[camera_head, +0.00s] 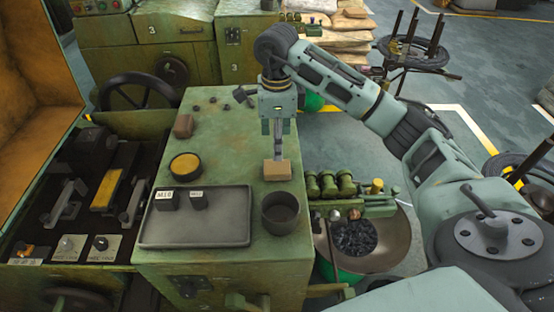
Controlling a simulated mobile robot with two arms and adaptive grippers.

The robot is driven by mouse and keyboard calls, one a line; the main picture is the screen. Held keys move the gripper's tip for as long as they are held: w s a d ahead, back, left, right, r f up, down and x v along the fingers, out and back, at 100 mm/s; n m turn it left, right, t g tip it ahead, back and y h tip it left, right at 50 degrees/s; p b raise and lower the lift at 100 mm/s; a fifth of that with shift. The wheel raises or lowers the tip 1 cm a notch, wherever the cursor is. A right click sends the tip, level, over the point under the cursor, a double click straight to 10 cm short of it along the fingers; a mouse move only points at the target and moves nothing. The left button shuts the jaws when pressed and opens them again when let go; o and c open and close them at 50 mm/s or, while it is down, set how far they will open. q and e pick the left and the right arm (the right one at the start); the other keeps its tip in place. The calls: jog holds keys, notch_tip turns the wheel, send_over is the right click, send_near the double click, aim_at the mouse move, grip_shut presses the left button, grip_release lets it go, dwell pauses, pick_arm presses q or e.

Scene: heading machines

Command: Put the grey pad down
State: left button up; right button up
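My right arm comes in from the right, and its gripper (278,136) points straight down over the green bench top. Its fingers are closed around a narrow grey piece, which I take to be the grey pad (278,150). The pad hangs upright below the fingers, its lower end at a tan block (277,171) on the bench. I cannot tell whether the pad touches the block or is just in front of or above it. My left gripper is not in view.
The green bench (226,130) also holds a dark tray (220,228) with two labelled blocks, a dark cup (281,213), a round yellow-topped tin (185,166) and a brown block (183,126). Green rollers and a bowl (385,255) stand to the right. Bench space left of the gripper is clear.

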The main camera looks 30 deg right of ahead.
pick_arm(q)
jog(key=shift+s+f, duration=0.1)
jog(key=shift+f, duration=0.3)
pick_arm(e)
notch_tip(320, 180, up, 4)
jog(key=shift+f, duration=0.25)
